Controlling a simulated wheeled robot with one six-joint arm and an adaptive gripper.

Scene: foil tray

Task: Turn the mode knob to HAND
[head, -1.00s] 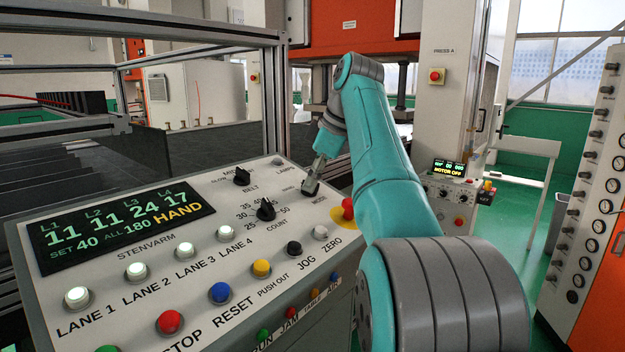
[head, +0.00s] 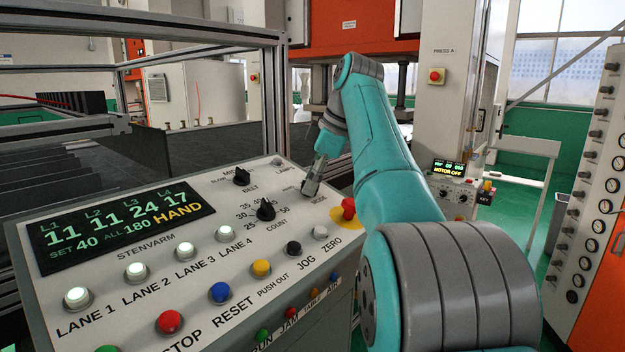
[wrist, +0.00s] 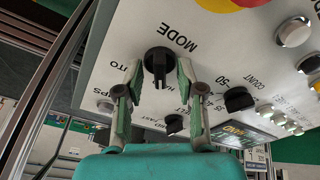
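The mode knob (wrist: 160,62) is black and sits under the MODE lettering in the wrist view. Its bar points down the picture, towards a partly hidden label starting with "HA"; a label ending in "TO" lies to its left. My gripper (wrist: 159,70) is open, with one finger on each side of the knob and a visible gap to its bar. In the head view my gripper (head: 312,186) is at the panel's right part and hides the knob. The panel display (head: 120,225) reads HAND in yellow.
The red emergency button (head: 348,208) on its yellow disc is close to the right of my gripper. The count knob (head: 266,211) and belt knob (head: 242,176) stand to its left. Several coloured buttons line the panel front. A metal frame post (head: 270,95) rises behind the panel.

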